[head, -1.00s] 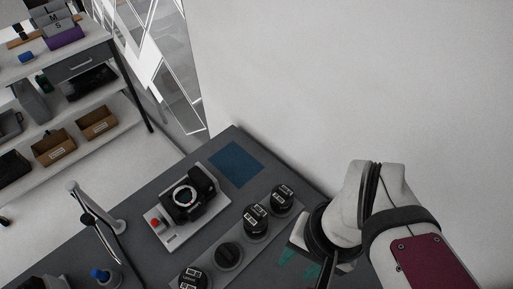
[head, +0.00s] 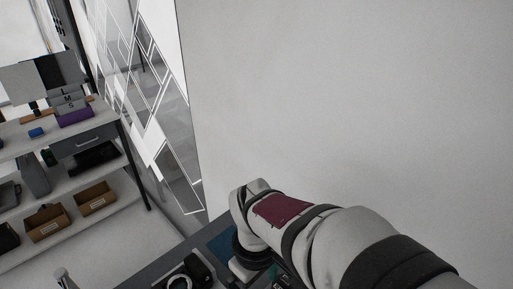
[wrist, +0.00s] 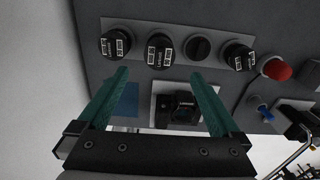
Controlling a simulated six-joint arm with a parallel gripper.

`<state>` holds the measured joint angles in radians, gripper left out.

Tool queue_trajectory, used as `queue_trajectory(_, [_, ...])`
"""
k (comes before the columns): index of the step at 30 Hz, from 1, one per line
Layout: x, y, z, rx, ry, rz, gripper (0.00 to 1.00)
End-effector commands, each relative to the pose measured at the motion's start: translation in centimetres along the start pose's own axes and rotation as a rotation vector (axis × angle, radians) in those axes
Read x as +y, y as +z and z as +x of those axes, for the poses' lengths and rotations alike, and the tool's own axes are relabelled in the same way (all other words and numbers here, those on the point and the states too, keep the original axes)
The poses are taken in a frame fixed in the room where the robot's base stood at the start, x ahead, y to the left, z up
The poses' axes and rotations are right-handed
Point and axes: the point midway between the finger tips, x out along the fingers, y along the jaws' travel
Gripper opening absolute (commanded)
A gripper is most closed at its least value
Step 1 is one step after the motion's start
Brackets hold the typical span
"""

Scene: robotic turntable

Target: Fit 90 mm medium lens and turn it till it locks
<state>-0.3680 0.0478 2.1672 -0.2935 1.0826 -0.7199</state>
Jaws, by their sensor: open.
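Lenses stand on a light grey strip (wrist: 180,27) at the top of the wrist view. A labelled lens (wrist: 115,44), a second one (wrist: 159,51) and a third at the right (wrist: 238,56) carry white labels too small to read, so I cannot tell which is the 90 mm medium. A plain dark round piece (wrist: 200,48) stands between the last two. The camera body (wrist: 178,108) sits on a white plate; the head view cuts it off at the bottom edge (head: 190,272). My gripper (wrist: 160,75) has its teal fingers wide apart and empty, above the bench.
A blue mat (wrist: 127,103) lies beside the camera plate. A red knob (wrist: 277,68) and a blue-topped item (wrist: 265,112) stand to the right. A white wall (head: 350,100) rises behind the bench. Shelves with brown boxes (head: 97,198) stand at the left, apart from the bench.

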Motion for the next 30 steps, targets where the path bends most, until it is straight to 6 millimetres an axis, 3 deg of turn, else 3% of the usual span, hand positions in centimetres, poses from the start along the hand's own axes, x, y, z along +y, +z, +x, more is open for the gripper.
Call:
queue_trajectory(6, [-0.1,0.3,6.2,-0.007,-0.004,0.006,1.00])
queue_trajectory(18, [0.0,-0.2,13.0,-0.005,-0.003,0.010,1.00])
queue_trajectory(26, [0.1,-0.3,13.8,-0.001,-0.001,0.011,1.00])
queue_trajectory(27, [0.1,-0.3,13.8,-0.001,-0.001,0.011,0.98])
queue_trajectory(30, [0.1,-0.3,13.8,-0.001,-0.001,0.011,0.80])
